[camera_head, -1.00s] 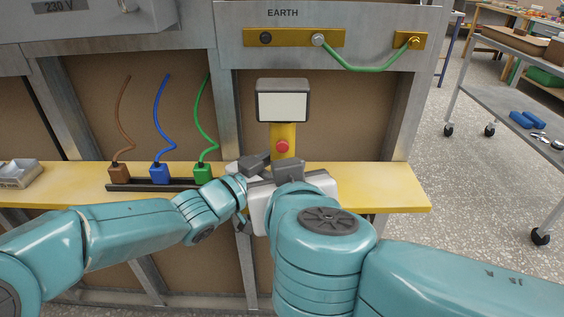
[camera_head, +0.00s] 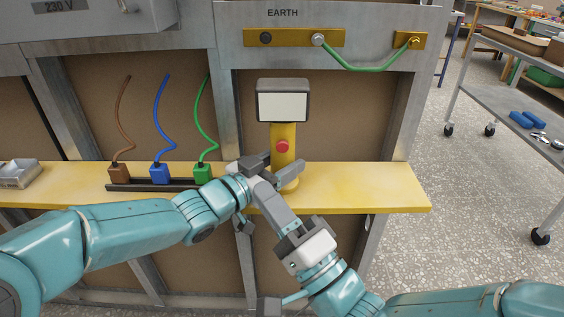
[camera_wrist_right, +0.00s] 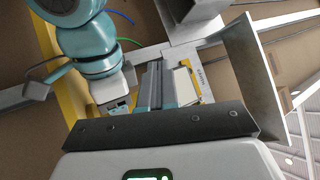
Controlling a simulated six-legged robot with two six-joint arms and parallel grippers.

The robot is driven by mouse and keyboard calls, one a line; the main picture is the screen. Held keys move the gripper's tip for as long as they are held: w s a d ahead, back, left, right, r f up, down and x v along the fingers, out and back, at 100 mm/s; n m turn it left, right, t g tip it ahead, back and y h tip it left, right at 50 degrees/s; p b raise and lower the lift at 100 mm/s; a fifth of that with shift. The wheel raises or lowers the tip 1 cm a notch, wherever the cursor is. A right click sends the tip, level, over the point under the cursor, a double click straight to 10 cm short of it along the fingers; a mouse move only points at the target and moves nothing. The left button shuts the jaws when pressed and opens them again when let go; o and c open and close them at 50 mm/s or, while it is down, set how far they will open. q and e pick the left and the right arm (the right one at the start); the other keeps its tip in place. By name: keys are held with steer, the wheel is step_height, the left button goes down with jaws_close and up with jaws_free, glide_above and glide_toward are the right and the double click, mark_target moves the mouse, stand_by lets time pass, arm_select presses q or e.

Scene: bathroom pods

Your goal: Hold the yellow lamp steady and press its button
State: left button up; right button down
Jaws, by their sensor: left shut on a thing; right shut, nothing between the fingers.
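The yellow lamp (camera_head: 290,133) stands upright on the yellow shelf, with a grey-framed pale head (camera_head: 283,103) on top. Its red button (camera_head: 282,146) faces me, uncovered, on the front of the post. My left gripper (camera_head: 266,161) is shut on the lamp's post, below and left of the button; the contact is partly hidden. My right gripper (camera_head: 262,186) is shut and empty. Its grey fingers point up and left, their tips close to the left gripper and below the button. I cannot tell whether they touch the left gripper. The right fingers (camera_wrist_right: 153,86) also show in the right wrist view.
Brown (camera_head: 120,170), blue (camera_head: 160,172) and green (camera_head: 203,173) plugs with cables stand on the shelf left of my left gripper. The yellow shelf (camera_head: 375,187) is clear right of the lamp. An EARTH panel (camera_head: 350,15) with a green cable is above. A metal cart (camera_head: 500,80) stands right.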

mark_target(286, 162)
steer(key=shift+w+d+m+t+h, duration=0.25)
steer(key=shift+w+d+t, duration=0.2)
steer(key=shift+w, duration=1)
steer(key=shift+w+d+m+t+h, duration=0.15)
steer(key=shift+w+d+t+h, duration=0.2)
steer(key=shift+w, duration=1.1)
steer(key=shift+w+d+m+t+h, duration=0.2)
steer(key=shift+w+d+t, duration=0.25)
steer(key=shift+w, duration=1)
steer(key=shift+w, duration=0.1)
steer(key=shift+w, duration=0.35)
steer(key=shift+s, duration=0.45)
